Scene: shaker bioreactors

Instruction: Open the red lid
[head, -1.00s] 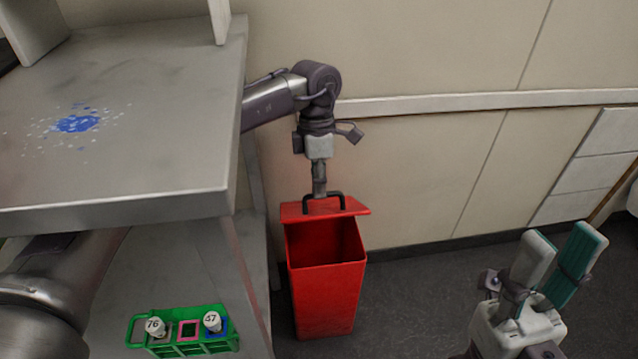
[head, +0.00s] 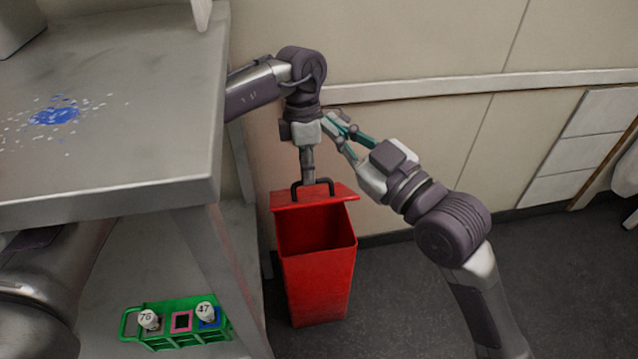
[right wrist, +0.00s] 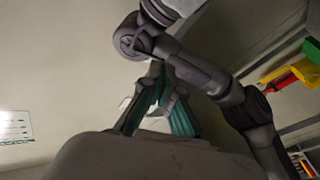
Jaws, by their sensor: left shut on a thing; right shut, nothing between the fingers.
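The red bin (head: 322,285) stands on the floor beside the table, and the front of its opening shows. Its red lid (head: 338,193) is raised at the back of the opening, with a black handle on it. My left gripper (head: 308,180) points down from above and is shut on the black handle (head: 329,184). My right gripper (head: 338,130) is shut and empty, just right of the left gripper and above the lid. In the right wrist view its teal-padded fingers (right wrist: 158,100) show in front of my left arm.
The metal table (head: 120,150) with a blue spill (head: 55,117) is to the left. A green rack (head: 180,340) with white-capped items sits below it. A beige wall (head: 420,40) stands behind the bin. Dark floor (head: 400,290) is open to the right.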

